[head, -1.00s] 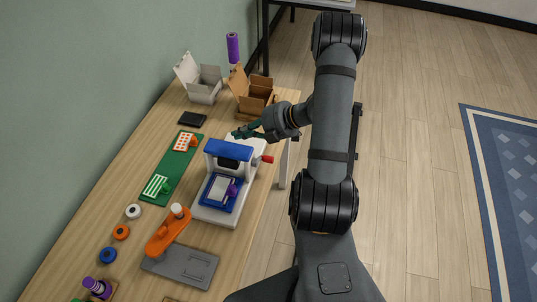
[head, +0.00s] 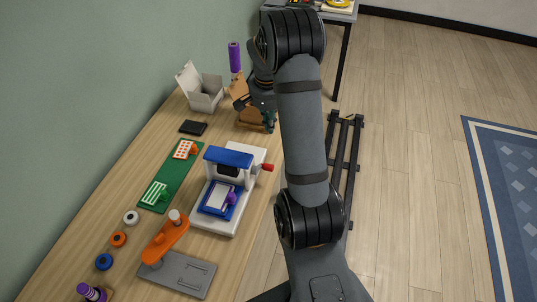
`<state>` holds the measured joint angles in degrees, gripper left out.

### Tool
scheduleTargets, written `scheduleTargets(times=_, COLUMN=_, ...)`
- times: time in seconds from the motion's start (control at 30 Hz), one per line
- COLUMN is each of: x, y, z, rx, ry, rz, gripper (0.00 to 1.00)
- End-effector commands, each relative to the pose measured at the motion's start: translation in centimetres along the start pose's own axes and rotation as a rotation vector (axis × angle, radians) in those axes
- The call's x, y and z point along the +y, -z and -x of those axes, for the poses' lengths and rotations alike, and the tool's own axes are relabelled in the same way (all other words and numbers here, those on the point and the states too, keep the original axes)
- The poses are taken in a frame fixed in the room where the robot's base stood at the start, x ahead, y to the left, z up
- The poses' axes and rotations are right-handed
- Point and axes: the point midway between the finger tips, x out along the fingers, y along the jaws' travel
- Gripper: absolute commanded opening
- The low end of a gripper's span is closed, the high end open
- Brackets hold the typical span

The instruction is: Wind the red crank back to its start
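The red crank (head: 267,167) sticks out from the right side of a white and blue press-like machine (head: 256,157) on the wooden table. Its red handle is in plain sight and nothing touches it. My gripper (head: 269,122) is behind the machine, beside the open cardboard box, apart from the crank.
A green board (head: 169,175), an orange tool (head: 165,240) and a grey plate (head: 190,275) lie left and in front of the machine.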

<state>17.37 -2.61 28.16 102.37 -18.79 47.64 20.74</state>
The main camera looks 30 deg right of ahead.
Motion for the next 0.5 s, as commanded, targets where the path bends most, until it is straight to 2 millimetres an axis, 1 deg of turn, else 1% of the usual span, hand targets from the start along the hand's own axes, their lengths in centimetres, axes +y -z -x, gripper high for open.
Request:
scheduleTargets(times=0.17, x=0.1, y=-0.2, z=-2.3, rx=-0.007, ry=-0.003, rz=0.003, gripper=0.0)
scheduleTargets(times=0.5, x=0.2, y=-0.2, z=-9.2, rx=-0.008, ry=-0.003, rz=-0.001, gripper=0.0)
